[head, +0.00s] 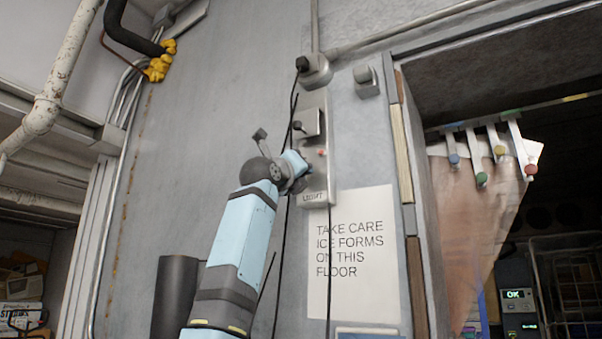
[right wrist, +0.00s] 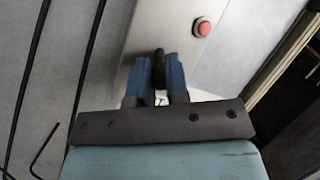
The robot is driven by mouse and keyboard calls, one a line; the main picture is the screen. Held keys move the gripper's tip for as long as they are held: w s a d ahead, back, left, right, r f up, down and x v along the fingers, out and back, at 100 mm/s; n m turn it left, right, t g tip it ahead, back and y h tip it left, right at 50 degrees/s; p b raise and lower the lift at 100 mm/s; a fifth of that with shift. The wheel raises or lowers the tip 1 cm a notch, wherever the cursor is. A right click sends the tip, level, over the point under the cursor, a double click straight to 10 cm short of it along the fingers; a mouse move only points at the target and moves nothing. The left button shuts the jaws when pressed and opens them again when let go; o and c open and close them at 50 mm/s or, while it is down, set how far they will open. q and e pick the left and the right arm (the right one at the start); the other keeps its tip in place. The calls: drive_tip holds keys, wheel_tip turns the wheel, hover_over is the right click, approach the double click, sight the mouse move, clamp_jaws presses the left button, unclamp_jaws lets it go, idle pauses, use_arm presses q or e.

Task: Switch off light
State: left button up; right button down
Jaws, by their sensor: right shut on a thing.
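The light switch is a tall grey metal box on the wall, with a plate reading LIGHT (head: 314,197) at its lower end. A small red lamp or button (head: 321,152) sits on its face and also shows in the right wrist view (right wrist: 203,27). My right gripper (head: 302,168) is at the box, left of and just below the red part. In the right wrist view its two blue fingers (right wrist: 160,78) are shut around a dark lever (right wrist: 158,66) that stands out from the box. In the head view my gripper hides this lever. My left gripper is not in view.
A notice about ice (head: 352,255) hangs right below the box. A black-knobbed plate (head: 307,122) and a round fitting (head: 315,70) sit above. Black cables hang close to my arm. A doorway with strip curtains (head: 470,200) opens at the right.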

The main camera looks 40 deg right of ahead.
drive_tip(key=c, duration=1.1)
unclamp_jaws()
drive_tip(key=shift+d, duration=0.1)
drive_tip(key=b+v, duration=0.3)
drive_tip(key=v, duration=1.1)
